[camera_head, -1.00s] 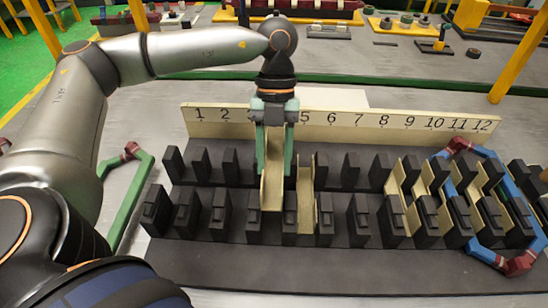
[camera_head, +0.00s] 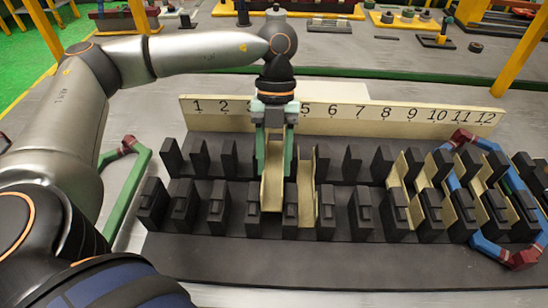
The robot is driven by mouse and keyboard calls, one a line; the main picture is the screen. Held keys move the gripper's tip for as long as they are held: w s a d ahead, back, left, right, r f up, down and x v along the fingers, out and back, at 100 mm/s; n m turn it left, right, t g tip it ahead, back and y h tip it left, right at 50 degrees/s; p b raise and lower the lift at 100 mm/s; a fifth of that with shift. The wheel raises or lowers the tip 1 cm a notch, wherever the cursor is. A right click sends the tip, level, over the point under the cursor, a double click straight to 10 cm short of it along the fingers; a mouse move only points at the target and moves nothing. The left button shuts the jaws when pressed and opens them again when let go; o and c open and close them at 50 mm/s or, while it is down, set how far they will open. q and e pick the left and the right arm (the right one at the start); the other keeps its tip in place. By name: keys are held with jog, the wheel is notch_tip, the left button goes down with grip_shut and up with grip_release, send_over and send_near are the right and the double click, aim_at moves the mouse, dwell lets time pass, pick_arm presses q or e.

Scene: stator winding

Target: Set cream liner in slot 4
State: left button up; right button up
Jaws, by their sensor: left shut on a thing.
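The cream liner (camera_head: 272,188) is an upright folded channel. My left gripper (camera_head: 273,170) is shut on its upper part, with one green finger on each side. The liner's lower end is between two dark teeth of the stator (camera_head: 330,256), just left of a slot that holds another cream liner (camera_head: 308,190). Its lower end appears down among the teeth, but I cannot tell whether it touches the slot floor. My right gripper is not in view.
Several cream liners (camera_head: 463,208) stand in slots at the right. A blue and red coil (camera_head: 484,246) loops around teeth there. A green and red coil (camera_head: 128,198) lies beyond the stator's left end. The leftmost slots look empty.

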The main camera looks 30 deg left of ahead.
aim_at(274, 170)
pick_arm(q)
jog(key=shift+f+b, duration=0.4)
jog(key=shift+f, duration=0.3)
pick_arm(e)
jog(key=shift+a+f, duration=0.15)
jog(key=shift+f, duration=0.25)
pick_arm(q)
jog(key=shift+f+b, duration=0.3)
jog(key=shift+f, duration=0.2)
jog(key=shift+f+b, duration=0.35)
jog(key=shift+f, duration=0.3)
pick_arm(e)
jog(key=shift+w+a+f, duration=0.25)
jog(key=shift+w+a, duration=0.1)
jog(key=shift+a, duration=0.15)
pick_arm(q)
jog(key=shift+f, duration=0.35)
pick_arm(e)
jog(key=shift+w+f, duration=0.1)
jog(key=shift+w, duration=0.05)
pick_arm(q)
jog(key=shift+f+b, duration=0.25)
jog(key=shift+b, duration=0.1)
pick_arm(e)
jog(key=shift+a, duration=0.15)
pick_arm(q)
jog(key=shift+f, duration=0.45)
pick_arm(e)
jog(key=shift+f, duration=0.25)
